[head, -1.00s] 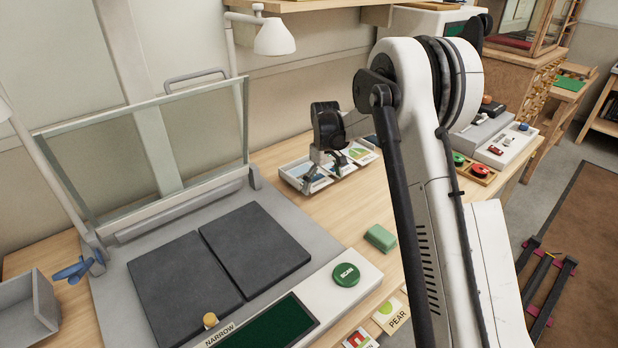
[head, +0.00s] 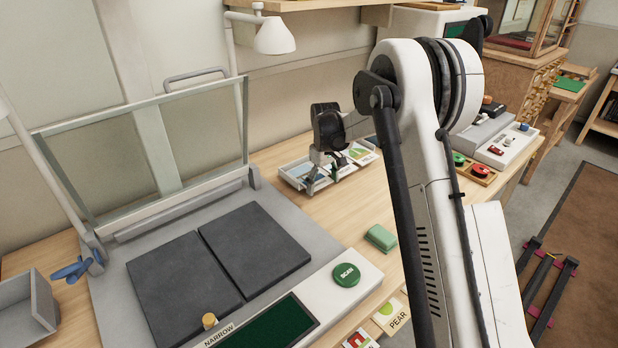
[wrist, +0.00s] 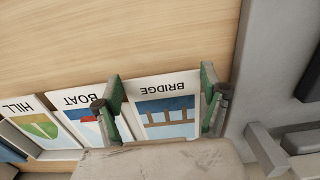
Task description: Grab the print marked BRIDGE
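The print marked BRIDGE (wrist: 166,104) lies in the wrist view with its lettering upside down, showing a brown bridge on blue. My gripper (wrist: 163,108) is open, one green-padded finger toward each side of this print. The left finger overlaps the border with the print marked BOAT (wrist: 82,115). Whether the fingers touch the print cannot be told. In the head view my gripper (head: 318,174) is low over the shallow print tray (head: 284,176) at the back of the table and partly hides the prints there.
The print marked HILL (wrist: 36,124) lies beyond BOAT. A scanner with dark pads (head: 255,248) and a raised glass lid (head: 150,140) stands left of the tray. A green block (head: 381,237) and a PEAR card (head: 392,313) lie nearer. Bare wood (head: 330,222) lies between.

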